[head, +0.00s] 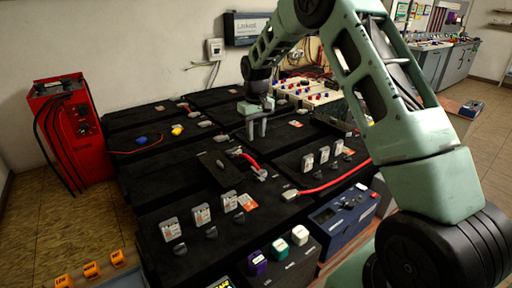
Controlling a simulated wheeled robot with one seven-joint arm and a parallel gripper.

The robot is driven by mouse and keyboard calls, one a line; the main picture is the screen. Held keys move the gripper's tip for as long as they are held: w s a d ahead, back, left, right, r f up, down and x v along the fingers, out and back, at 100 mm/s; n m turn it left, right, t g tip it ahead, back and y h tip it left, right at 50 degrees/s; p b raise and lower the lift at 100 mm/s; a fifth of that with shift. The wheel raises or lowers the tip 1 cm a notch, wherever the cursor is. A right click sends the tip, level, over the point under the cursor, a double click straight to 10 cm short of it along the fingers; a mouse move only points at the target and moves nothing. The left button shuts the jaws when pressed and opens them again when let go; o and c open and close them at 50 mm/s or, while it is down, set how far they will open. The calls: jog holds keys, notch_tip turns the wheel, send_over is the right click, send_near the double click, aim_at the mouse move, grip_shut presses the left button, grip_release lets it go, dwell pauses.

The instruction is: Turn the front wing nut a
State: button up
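My gripper (257,131) hangs fingers-down over the black battery bank (135,185). Its two pale fingers stand apart with a gap between them, and nothing shows in the gap. Small grey fittings sit on the battery tops. One grey fitting (220,163) is on a raised dark block, in front and to the left of my gripper. A grey clamp (260,174) sits at the end of a short red cable (250,160), in front of my gripper. The fittings are too small to tell which is the front wing nut.
A red charger (72,130) with black cables stands at the left. Several small tagged blocks (201,214) line the front battery. A long red cable (335,181) crosses the right side. A dark blue box (343,212) is at the front right. Open floor lies at the left.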

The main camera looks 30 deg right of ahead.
jog(key=shift+r, duration=1.25)
jog(key=s+a+r+n+y+p, duration=0.1)
jog(key=s+a+r+n, duration=0.15)
jog(key=s+a, duration=0.65)
jog(key=s+a+r+n+p, duration=0.1)
jog(key=s+a+r, duration=0.4)
jog(key=a, duration=0.9)
jog(key=s+a+n, duration=0.2)
jog(key=s, duration=1)
jog(key=s+a+n+p, duration=0.1)
jog(key=s+a+n, duration=0.1)
jog(key=s, duration=1.1)
jog(key=shift+s+a+f, duration=0.25)
jog(key=shift+a+f, duration=0.2)
jog(key=shift+a, duration=0.4)
